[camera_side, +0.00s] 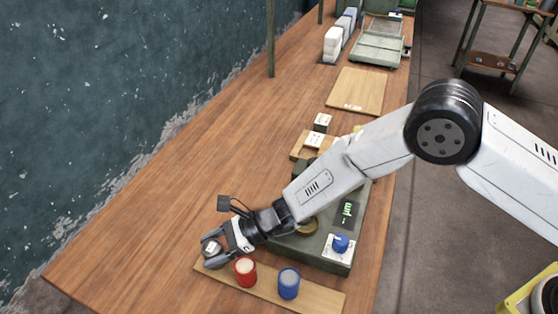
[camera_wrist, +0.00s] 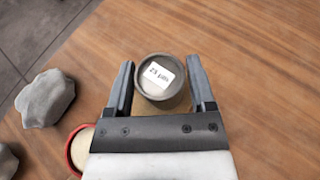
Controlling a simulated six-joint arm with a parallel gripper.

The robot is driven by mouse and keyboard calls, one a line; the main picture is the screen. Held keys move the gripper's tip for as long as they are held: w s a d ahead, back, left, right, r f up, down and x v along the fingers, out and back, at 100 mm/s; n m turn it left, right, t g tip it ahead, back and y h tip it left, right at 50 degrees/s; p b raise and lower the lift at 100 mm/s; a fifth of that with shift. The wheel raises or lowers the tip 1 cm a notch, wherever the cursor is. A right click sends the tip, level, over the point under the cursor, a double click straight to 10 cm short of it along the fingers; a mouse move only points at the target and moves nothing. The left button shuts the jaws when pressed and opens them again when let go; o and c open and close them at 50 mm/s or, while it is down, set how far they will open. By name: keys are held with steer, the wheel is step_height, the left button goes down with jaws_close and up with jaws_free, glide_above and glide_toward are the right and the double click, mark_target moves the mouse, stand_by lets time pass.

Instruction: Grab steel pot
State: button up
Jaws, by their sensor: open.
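The steel pot (camera_wrist: 160,77) is a small round grey pot with a white label on top. In the wrist view it sits between the two open fingers of my gripper (camera_wrist: 160,88), with a narrow gap visible on each side. In the side view the steel pot (camera_side: 211,249) stands at the left end of a wooden board, and my gripper (camera_side: 212,258) reaches down around it. The fingers partly hide the pot there.
A red pot (camera_side: 245,270) and a blue pot (camera_side: 288,282) stand on the same board (camera_side: 325,298), right of the steel pot. A green device (camera_side: 320,250) with a blue knob lies under my arm. Grey stones (camera_wrist: 45,98) show in the wrist view. The tabletop at left is clear.

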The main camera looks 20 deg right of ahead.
mark_target(212, 246)
steer(key=shift+c, duration=0.2)
jaws_close()
steer(key=shift+r, duration=0.1)
steer(key=shift+r, duration=1.65)
steer(key=s+d+r, duration=0.9)
steer(key=s, duration=0.1)
steer(key=shift+s+r, duration=0.3)
steer(key=shift+d, duration=0.1)
